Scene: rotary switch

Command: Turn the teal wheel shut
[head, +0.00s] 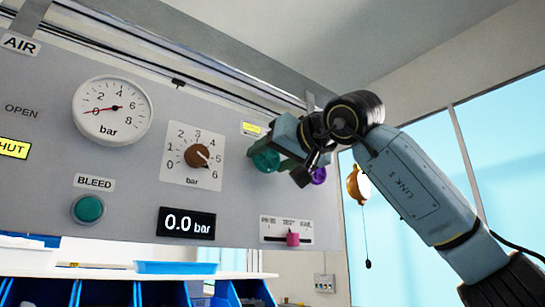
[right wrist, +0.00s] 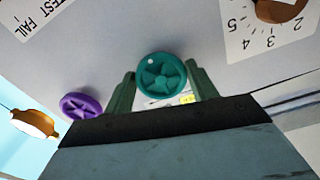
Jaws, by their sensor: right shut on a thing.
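The teal wheel (head: 265,160) is on the grey panel (head: 240,110), near its right end, and is partly covered by my right gripper (head: 279,152) in the head view. In the right wrist view the teal wheel (right wrist: 161,76) sits between the two green fingers of my right gripper (right wrist: 160,72). The gripper is shut on the wheel's rim, one finger on each side. A small yellow label (right wrist: 187,99) shows partly behind the fingers. My left gripper is in neither view.
A purple wheel (right wrist: 80,106) is close beside the gripper, also partly seen in the head view (head: 319,175). A brown knob (head: 197,156) on a dial, a pink slider (head: 293,239), a gauge (head: 112,110) and a display reading 0.0 bar (head: 186,223) are on the panel. An orange lamp (head: 358,185) hangs right.

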